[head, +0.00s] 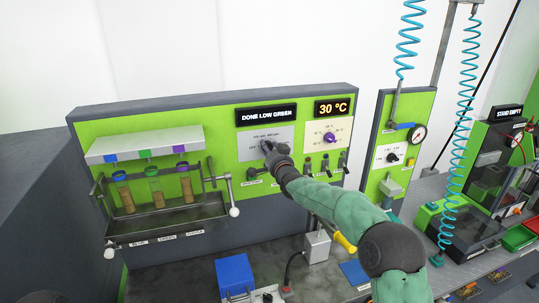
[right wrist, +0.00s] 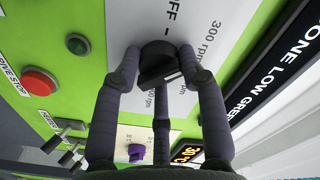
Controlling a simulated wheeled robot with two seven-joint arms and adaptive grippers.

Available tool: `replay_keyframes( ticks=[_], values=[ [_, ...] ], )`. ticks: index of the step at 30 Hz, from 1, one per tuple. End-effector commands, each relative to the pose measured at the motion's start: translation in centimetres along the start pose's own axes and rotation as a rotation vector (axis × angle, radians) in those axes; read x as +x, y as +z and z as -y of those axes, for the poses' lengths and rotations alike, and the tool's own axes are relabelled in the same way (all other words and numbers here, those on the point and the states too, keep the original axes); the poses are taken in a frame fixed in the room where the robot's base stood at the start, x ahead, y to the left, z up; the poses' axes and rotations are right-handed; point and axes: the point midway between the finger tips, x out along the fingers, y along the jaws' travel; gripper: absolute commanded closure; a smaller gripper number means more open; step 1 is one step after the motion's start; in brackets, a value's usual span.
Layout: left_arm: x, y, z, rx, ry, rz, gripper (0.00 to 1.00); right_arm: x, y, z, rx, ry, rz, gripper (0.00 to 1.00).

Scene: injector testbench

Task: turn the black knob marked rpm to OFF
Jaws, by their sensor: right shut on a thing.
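The black rpm knob (right wrist: 158,62) sits on a pale plate (right wrist: 186,20) marked OFF, 300 rpm and further rpm values in the right wrist view. My right gripper (right wrist: 160,75) has its grey fingers around the knob, shut on it. In the head view my right gripper (head: 268,148) covers the knob, in front of the plate (head: 254,136) below the display (head: 267,115) reading DONE LOW GREEN. The OFF mark is at the plate's left there. I cannot tell which mark the knob points to.
A purple knob (head: 330,138) is right of my gripper, under the 30 °C display (head: 332,107). Several small levers (head: 325,165) are below. A blue box (head: 235,275) stands on the bench.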

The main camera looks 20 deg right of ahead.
Motion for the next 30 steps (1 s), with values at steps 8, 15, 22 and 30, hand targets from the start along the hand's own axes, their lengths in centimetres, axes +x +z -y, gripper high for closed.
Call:
replay_keyframes(
  ticks=[8,15,22,30],
  values=[
    [1.8,-0.1,0.6,0.000,0.000,0.000,0.60,-0.1,-0.8,0.5,-0.262,-0.007,-0.018,0.91],
    [2.2,-0.1,0.8,0.000,0.000,0.000,0.60,-0.1,-0.9,0.7,-0.480,-0.004,-0.019,0.91],
    [2.2,-0.1,0.8,0.000,0.000,0.000,0.60,-0.1,-1.0,0.8,-0.648,-0.004,-0.021,0.91],
    [2.2,-0.1,0.8,0.000,0.000,0.000,0.60,-0.1,-1.0,1.0,-0.767,-0.003,-0.023,0.91]
  ],
)
